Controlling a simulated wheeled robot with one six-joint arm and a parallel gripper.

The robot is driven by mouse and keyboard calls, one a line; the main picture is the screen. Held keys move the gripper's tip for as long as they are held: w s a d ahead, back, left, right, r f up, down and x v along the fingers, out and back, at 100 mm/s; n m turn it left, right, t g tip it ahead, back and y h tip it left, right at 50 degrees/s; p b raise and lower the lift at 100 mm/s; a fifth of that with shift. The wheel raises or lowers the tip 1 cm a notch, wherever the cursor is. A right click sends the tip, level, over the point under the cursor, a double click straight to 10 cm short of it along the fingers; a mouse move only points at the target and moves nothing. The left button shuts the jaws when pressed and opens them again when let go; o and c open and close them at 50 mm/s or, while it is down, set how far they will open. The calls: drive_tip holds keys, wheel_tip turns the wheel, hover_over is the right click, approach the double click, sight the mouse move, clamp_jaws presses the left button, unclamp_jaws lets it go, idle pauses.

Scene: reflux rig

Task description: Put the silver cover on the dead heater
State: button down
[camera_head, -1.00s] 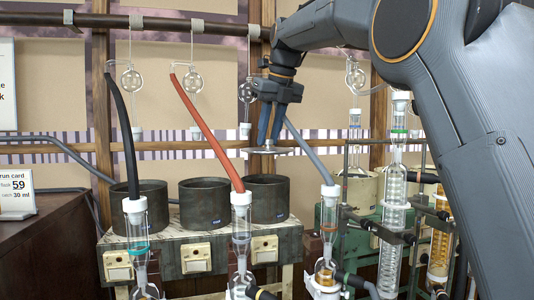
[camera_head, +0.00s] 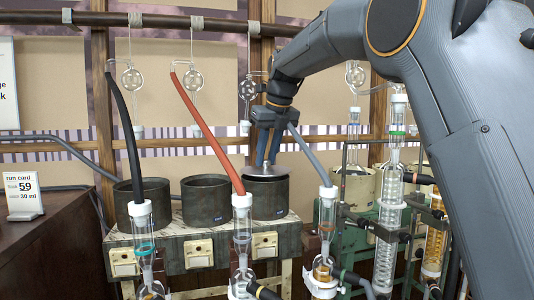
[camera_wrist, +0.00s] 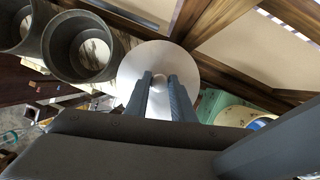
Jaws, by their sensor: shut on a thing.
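The silver cover (camera_head: 258,171) is a flat, round disc with a small knob on top. My gripper (camera_head: 267,163) is shut on the knob, fingers pointing down; the wrist view shows the gripper (camera_wrist: 160,80) on the knob above the cover (camera_wrist: 135,65). The cover is roughly level, at the rim of the right dark heater pot (camera_head: 270,200), covering most of its mouth. I cannot tell whether it rests on the rim or hovers just above. The middle pot (camera_head: 206,203) and left pot (camera_head: 150,205) are open. I see no clear mark telling which heater is dead.
A red hose (camera_head: 205,125), a black hose (camera_head: 125,130) and a grey hose (camera_head: 310,158) run down to glass tubes in front of the pots. A glass condenser column (camera_head: 391,200) stands to the right. A run card (camera_head: 22,190) stands on the brown counter at left.

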drive_tip(key=shift+w+f, duration=0.1)
drive_tip(key=shift+f, duration=0.15)
drive_tip(key=shift+f, duration=0.35)
drive_tip(key=shift+f, duration=0.15)
drive_tip(key=c, duration=1.5)
unclamp_jaws()
drive_tip(key=shift+r, duration=0.5)
drive_tip(key=b+v, duration=0.3)
drive_tip(key=v, duration=0.9)
drive_tip(key=shift+r, duration=0.15)
drive_tip(key=shift+d, duration=0.1)
